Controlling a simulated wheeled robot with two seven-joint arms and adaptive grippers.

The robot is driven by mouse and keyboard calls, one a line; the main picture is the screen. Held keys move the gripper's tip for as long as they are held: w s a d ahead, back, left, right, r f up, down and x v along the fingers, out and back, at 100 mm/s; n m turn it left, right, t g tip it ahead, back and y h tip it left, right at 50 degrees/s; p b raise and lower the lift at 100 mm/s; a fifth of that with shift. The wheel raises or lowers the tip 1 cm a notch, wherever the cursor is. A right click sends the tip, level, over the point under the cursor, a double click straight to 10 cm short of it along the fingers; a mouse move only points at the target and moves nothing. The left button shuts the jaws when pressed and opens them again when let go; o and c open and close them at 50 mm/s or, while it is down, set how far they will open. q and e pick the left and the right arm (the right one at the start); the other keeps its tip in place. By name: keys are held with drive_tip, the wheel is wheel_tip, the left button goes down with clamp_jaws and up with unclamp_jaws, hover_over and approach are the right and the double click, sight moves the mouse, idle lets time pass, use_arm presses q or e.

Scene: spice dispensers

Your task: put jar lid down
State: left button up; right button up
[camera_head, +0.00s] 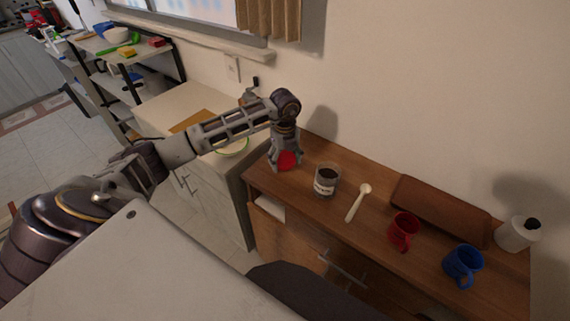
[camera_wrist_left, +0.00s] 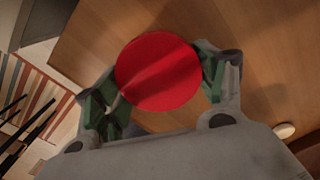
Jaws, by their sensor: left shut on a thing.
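The red round jar lid (camera_head: 288,160) is at the left end of the wooden counter in the head view. It also shows large in the left wrist view (camera_wrist_left: 158,71), between the green-padded fingers. My left gripper (camera_head: 286,164) points down and is shut on the lid, at or just above the counter; I cannot tell whether the lid touches the wood. The open glass jar (camera_head: 326,180) with dark contents and a pale label stands upright just right of the gripper. My right gripper is not in view.
A white spoon (camera_head: 358,202) lies right of the jar. A red mug (camera_head: 403,231), a blue mug (camera_head: 462,266), a brown box-like object (camera_head: 440,209) and a white bottle (camera_head: 517,233) stand farther right on the wooden counter (camera_head: 300,190). A white cabinet (camera_head: 185,105) is on the left.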

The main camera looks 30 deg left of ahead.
use_arm(q)
drive_tip(key=shift+f, duration=1.15)
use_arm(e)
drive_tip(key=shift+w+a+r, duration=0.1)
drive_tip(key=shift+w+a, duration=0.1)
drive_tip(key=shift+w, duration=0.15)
use_arm(q)
drive_tip(key=shift+f, duration=0.15)
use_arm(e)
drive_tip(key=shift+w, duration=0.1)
use_arm(q)
drive_tip(key=o, duration=1)
drive_tip(key=shift+c, duration=0.2)
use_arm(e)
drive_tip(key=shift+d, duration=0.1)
